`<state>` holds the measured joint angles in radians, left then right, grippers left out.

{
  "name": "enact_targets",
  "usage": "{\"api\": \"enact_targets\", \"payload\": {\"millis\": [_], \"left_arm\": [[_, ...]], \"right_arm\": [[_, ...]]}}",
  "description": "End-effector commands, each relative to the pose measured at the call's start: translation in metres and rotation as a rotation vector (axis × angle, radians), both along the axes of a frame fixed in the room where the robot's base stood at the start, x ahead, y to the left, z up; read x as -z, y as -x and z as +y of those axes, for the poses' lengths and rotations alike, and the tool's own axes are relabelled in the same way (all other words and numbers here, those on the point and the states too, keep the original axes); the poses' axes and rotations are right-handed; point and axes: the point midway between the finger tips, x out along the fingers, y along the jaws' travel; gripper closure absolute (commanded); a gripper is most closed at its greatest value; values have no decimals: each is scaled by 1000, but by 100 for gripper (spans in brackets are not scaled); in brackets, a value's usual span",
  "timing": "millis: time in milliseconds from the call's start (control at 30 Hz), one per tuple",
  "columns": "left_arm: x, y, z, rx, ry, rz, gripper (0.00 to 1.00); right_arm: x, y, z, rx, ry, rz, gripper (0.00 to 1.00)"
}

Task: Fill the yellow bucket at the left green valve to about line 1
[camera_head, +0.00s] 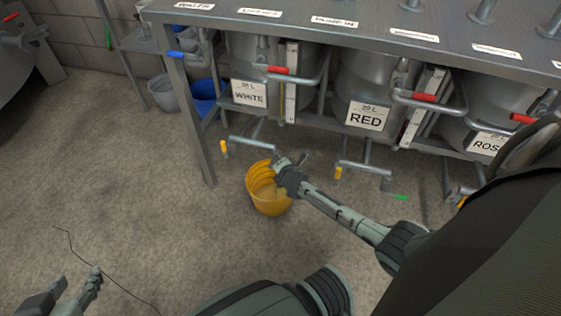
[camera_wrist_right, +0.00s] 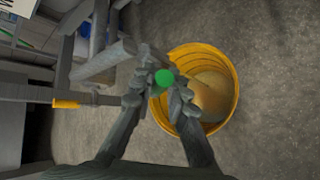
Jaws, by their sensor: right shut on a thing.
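The yellow bucket (camera_head: 256,196) stands upright on the floor below the front of the WHITE tank. It also shows in the right wrist view (camera_wrist_right: 233,88), with a pale amber surface inside; I cannot read any line. The left green valve handle (camera_wrist_right: 164,77) sits between the fingers of my right gripper (camera_wrist_right: 160,90), which is shut on it. In the head view my right gripper (camera_head: 288,175) is above the bucket's right rim and hides this valve. My left gripper (camera_head: 76,281) is at the bottom left, fingers apart and empty, away from the bucket.
Another green valve handle (camera_head: 399,197) is below the RED tank. Yellow handles (camera_head: 338,172) and red levers (camera_head: 424,97) stick out from the tanks. A table leg (camera_head: 193,125) stands left of the bucket. Blue (camera_head: 204,95) and grey (camera_head: 163,94) buckets are behind. The left floor is mostly clear.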

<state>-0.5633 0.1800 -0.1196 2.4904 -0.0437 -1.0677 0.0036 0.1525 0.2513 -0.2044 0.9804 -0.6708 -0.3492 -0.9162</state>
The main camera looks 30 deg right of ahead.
Motion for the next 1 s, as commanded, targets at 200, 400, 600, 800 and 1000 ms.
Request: {"api": "enact_targets", "payload": {"millis": [200,400,600,800,1000], "left_arm": [[3,3,3,-6,-7,19,60],[3,3,3,-5,-6,19,60],[3,3,3,-5,-6,18,60],[3,3,3,-5,-6,18,60],[2,3,3,-5,-7,17,60]], "right_arm": [[1,0,1,-1,2,4,100],[0,0,1,-1,1,4,100],[0,0,1,-1,1,3,66],[0,0,1,0,2,2,65],[-3,3,1,-1,3,0,65]]}}
